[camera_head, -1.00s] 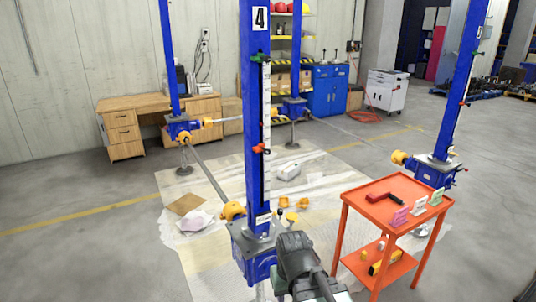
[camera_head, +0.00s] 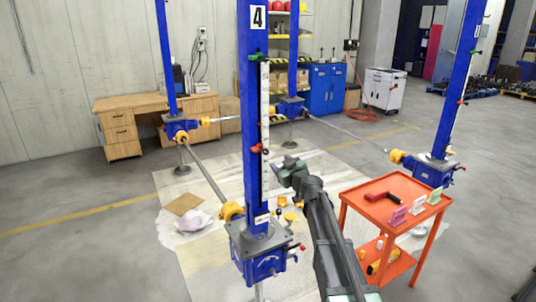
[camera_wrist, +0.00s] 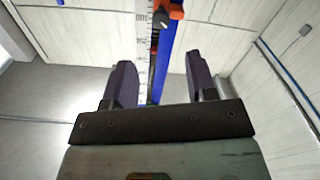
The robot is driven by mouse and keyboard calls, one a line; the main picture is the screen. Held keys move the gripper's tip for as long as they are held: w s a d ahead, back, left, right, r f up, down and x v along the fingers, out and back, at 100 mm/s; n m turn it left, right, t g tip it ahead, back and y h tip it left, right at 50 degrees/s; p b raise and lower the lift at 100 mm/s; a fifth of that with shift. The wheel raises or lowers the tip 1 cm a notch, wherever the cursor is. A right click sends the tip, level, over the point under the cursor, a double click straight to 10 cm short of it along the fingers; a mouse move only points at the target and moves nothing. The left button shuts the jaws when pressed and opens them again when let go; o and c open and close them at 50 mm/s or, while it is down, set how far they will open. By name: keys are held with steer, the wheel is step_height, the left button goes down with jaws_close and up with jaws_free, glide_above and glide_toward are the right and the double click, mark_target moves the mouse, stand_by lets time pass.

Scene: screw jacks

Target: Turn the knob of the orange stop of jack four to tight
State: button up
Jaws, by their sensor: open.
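Jack four is the blue column (camera_head: 253,100) with the white "4" plate, and a white scale runs up its side. Its orange stop (camera_head: 257,148) sits about halfway up the scale. In the wrist view the orange stop (camera_wrist: 176,12) is cut by the top edge, with a dark knob (camera_wrist: 161,19) beside an orange-red part. My gripper (camera_head: 284,168) is just right of the column and a little lower than the stop. In the wrist view my gripper (camera_wrist: 160,75) is open and empty, with the scale between its fingers and the stop beyond them. How the knob is turned cannot be told.
A green stop (camera_head: 259,57) sits higher on the same column. A blue gearbox (camera_head: 256,250) is at its foot. An orange cart (camera_head: 395,185) with a red tool stands to the right. Other blue jacks stand behind and at right. The floor between is mostly open.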

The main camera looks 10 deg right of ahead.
mark_target(267, 152)
steer(key=x, duration=1)
steer(key=shift+w+a, duration=0.15)
steer(key=shift+w, duration=0.2)
steer(key=shift+s, duration=0.1)
steer(key=shift+c, duration=0.2)
steer(key=c, duration=0.9)
